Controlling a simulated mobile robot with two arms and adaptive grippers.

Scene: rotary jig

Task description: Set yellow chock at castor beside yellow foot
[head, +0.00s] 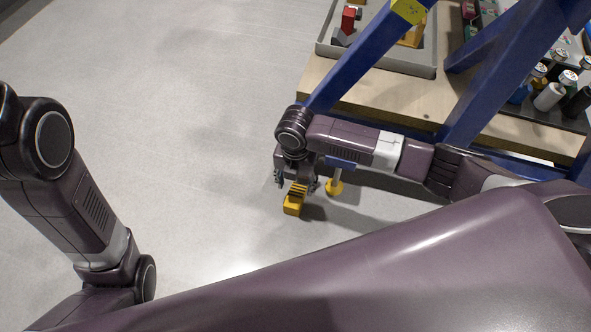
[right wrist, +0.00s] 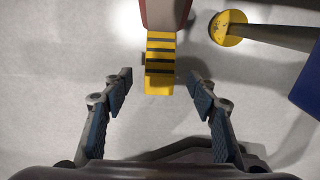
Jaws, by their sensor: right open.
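The yellow chock (head: 293,204) with black stripes is on the grey floor. My left gripper is out of frame.
The blue frame (head: 372,55) rises above the foot. A wooden bench top (head: 345,95) carries a grey tray (head: 378,62) with red and orange parts. Several bottles stand at the right. The floor (head: 190,130) at left is clear.

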